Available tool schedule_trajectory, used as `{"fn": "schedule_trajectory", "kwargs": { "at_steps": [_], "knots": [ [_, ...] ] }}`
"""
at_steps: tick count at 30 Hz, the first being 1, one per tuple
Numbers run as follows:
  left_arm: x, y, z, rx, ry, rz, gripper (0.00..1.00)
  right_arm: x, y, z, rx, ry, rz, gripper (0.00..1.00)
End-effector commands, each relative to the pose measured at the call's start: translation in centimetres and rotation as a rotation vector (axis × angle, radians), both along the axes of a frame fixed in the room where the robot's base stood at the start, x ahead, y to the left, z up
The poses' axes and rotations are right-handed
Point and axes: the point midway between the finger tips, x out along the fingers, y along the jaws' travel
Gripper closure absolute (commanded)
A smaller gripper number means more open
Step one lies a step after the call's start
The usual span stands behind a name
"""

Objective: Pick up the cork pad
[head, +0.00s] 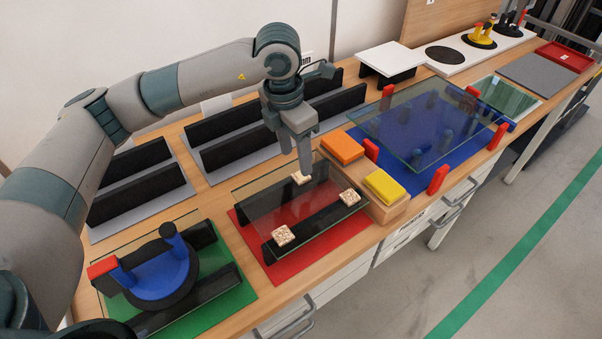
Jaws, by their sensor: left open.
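Three speckled cork pads lie on a glass pane (262,205) over the red mat (330,250). One cork pad (299,179) is at the pane's back, one cork pad (281,236) at its front left, and one cork pad (349,197) at its right. My left gripper (306,172) points down just above or beside the back pad, its fingers seen nearly edge-on. It is open, and I cannot tell whether the fingers straddle the pad. My right gripper is not in view.
A wooden block with an orange pad (342,146) and a yellow pad (383,186) stands right of the pane. A larger glass pane (420,120) with red clamps lies beyond. A blue suction lifter (160,272) sits at front left. Black racks (230,150) stand behind.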

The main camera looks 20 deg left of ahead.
Motion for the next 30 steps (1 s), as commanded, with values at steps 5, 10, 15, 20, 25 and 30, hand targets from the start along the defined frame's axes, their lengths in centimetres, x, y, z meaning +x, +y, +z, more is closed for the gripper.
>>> {"fn": "schedule_trajectory", "kwargs": {
  "at_steps": [5, 10, 15, 20, 25, 30],
  "knots": [
    [0.0, 0.0, 0.0, 0.0, 0.0, 0.001, 0.5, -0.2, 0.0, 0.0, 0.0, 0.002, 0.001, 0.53],
    [0.1, -0.1, -0.2, 0.001, 0.001, 0.001, 0.5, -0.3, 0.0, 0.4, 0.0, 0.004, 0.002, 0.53],
    [0.2, -0.3, -1.4, 0.001, 0.005, 0.002, 0.5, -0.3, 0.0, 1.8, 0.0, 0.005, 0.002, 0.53],
    [0.4, -0.6, -3.3, 0.0, 0.004, 0.002, 0.5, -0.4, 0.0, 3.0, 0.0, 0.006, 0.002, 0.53],
    [0.6, -0.7, -4.8, -0.001, 0.001, 0.002, 0.5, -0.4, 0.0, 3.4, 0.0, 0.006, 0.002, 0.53],
    [0.6, -0.8, -5.1, 0.0, 0.0, 0.001, 0.5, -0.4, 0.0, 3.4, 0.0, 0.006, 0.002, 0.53]
  ]
}}
